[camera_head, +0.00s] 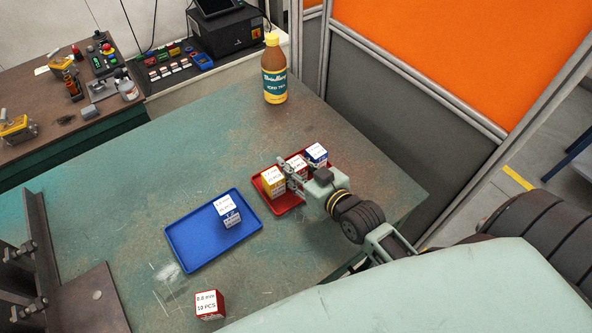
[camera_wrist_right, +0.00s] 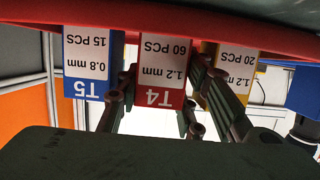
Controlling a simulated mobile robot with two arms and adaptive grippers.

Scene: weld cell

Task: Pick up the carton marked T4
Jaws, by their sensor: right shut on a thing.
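The red-and-white T4 carton (camera_head: 298,161) stands between a yellow carton (camera_head: 272,181) and a blue carton (camera_head: 316,154) on the red tray (camera_head: 286,209). In the right wrist view, which appears upside down, its T4 label (camera_wrist_right: 163,77) reads clearly. My right gripper (camera_head: 290,171) is at this carton and partly hides it. In the right wrist view its fingers lie on both sides of the T4 carton, shut on it, in the gaps to the neighbouring cartons. My left gripper is not in view.
The blue carton marked T5 (camera_wrist_right: 88,62) and the yellow carton (camera_wrist_right: 232,80) stand close to the fingers. A red carton (camera_head: 209,304) stands near the front. A bottle (camera_head: 274,72) stands at the back.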

